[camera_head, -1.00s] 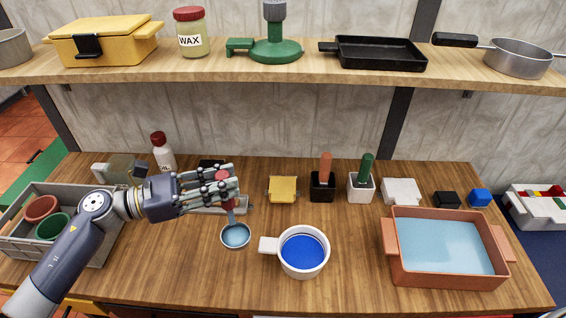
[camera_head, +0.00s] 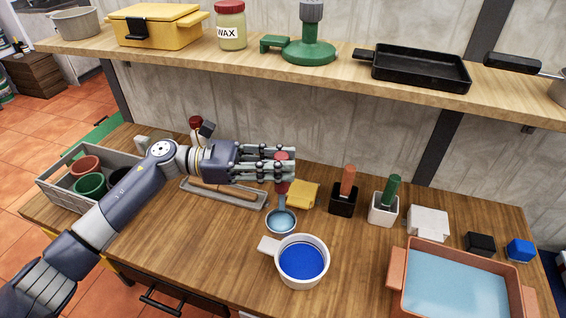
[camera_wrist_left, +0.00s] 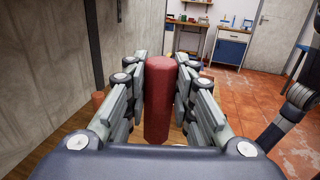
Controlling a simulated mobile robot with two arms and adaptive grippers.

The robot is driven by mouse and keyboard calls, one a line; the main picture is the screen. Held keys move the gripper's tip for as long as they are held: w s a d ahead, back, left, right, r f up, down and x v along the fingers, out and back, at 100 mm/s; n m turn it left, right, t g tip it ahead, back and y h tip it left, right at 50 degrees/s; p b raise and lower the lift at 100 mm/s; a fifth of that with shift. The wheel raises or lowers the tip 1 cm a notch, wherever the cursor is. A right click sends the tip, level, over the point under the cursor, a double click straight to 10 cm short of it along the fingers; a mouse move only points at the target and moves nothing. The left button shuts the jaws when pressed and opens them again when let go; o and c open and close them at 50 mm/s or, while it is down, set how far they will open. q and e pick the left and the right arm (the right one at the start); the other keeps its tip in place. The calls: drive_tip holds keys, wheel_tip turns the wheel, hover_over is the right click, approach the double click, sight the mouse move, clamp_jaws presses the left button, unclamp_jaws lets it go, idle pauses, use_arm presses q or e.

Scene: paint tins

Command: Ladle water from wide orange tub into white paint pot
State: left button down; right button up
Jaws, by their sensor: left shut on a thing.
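My left gripper (camera_head: 284,165) is shut on the red handle of the ladle. The handle (camera_wrist_left: 158,98) stands between the fingers in the left wrist view. The ladle's bowl (camera_head: 281,221) hangs below the gripper, just behind and left of the pot, and looks pale blue inside. The white paint pot (camera_head: 322,250) stands on the workbench with its handle to the left and deep blue paint inside. The wide orange tub (camera_head: 396,285) is at the front right, full of light blue water and partly cut off by the frame. My right gripper is not in view.
A yellow block (camera_head: 303,194) is right beside the ladle. Black (camera_head: 345,202) and white (camera_head: 383,210) holders with brushes stand behind the pot. A grey tray (camera_head: 225,192) lies under my left arm. A grey crate (camera_head: 60,190) holds small pots at left. A shelf (camera_head: 200,62) runs above.

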use_arm(q)
drive_tip(key=shift+d+b, duration=0.2)
drive_tip(key=shift+b, duration=0.3)
drive_tip(key=shift+s+d+f+m+y+b, duration=0.15)
drive_tip(key=shift+s+d+f+y+b, duration=0.1)
drive_tip(key=shift+f+b, duration=0.35)
drive_tip(key=shift+s+d+f+m+y+b, duration=0.15)
drive_tip(key=shift+d+f+b, duration=0.1)
drive_tip(key=shift+f, duration=0.5)
drive_tip(key=shift+s+d+f+y+b, duration=0.1)
drive_tip(key=shift+d+f+y+b, duration=0.1)
drive_tip(key=shift+f, duration=0.15)
drive_tip(key=shift+s+d+f+y+b, duration=0.1)
drive_tip(key=shift+f+b, duration=0.05)
drive_tip(key=shift+f, duration=0.2)
drive_tip(key=shift+s+d+m+y, duration=0.4)
drive_tip(key=shift+s+d, duration=0.05)
drive_tip(key=shift+d, duration=0.05)
drive_tip(key=shift+s+d+f+m+t+y, duration=0.2)
drive_tip(key=shift+s+d+m+t+y, duration=0.25)
drive_tip(key=shift+s+d+y, duration=0.4)
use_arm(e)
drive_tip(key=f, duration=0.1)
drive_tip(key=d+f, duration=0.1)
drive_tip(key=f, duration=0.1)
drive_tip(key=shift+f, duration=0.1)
